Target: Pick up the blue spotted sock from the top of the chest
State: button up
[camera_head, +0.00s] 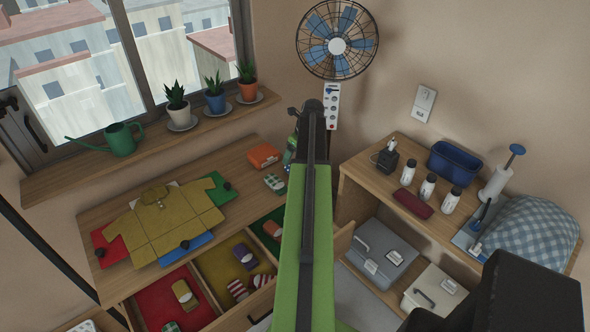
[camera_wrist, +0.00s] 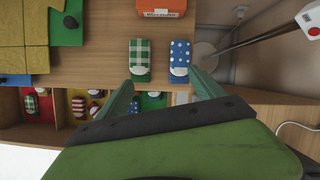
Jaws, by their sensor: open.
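The blue spotted sock (camera_wrist: 181,62) lies rolled on the wooden chest top (camera_wrist: 95,70), near its right edge, in the wrist view. A green checked sock (camera_wrist: 140,60) lies just left of it; it also shows in the head view (camera_head: 274,183). My gripper (camera_wrist: 163,92) is open and empty. Its two fingers point toward the socks, the right fingertip close to the lower right of the spotted sock. The left fingertip is below and left of the checked sock.
An orange box (camera_head: 264,156) stands behind the socks. A mustard shirt (camera_head: 160,222) lies on coloured boards to the left. The open drawer has red (camera_head: 160,300), yellow and green compartments with rolled socks. A fan (camera_head: 337,45) and a shelf unit (camera_head: 400,200) stand to the right.

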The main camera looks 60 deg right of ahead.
jog(key=s+d+m, duration=0.3)
jog(key=s+d, duration=0.1)
jog(key=d, duration=0.1)
jog(key=b+x, duration=1.1)
jog(key=shift+w+f, duration=0.25)
jog(key=shift+w, duration=0.05)
jog(key=b+x, duration=0.5)
jog(key=shift+w+a, duration=0.15)
jog(key=shift+w, duration=0.15)
jog(key=shift+r, duration=0.15)
jog(key=c, duration=1.4)
jog(key=shift+r, duration=0.1)
